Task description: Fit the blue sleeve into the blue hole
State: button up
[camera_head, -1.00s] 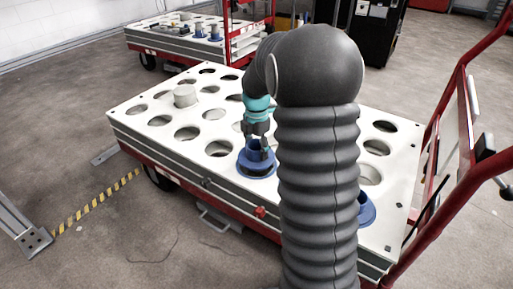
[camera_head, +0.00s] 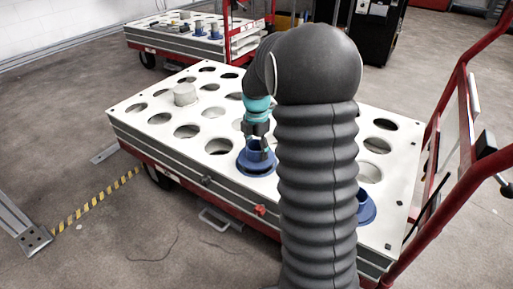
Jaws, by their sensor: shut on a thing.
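The blue sleeve (camera_head: 245,168) is a flanged ring with a raised collar. It is upright at the front edge of the white, hole-filled cart top (camera_head: 185,152). Its wide flange covers the hole beneath it, so I cannot see that hole's rim or colour. My gripper (camera_head: 263,153) points down at the sleeve and is shut on its collar. My arm hides part of the cart top to the right. A second blue sleeve (camera_head: 366,211) shows partly behind my arm, in the right front part of the top.
A grey-white sleeve (camera_head: 185,95) stands on the cart top at the left. Several holes around it are open. Red cart handles (camera_head: 463,175) rise at the right. Another cart (camera_head: 160,39) with blue parts stands behind. The floor at the left is mostly clear.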

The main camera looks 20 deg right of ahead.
jog(key=shift+f+b, duration=0.55)
jog(key=shift+f, duration=0.55)
jog(key=o, duration=1.4)
notch_tip(320, 180, up, 12)
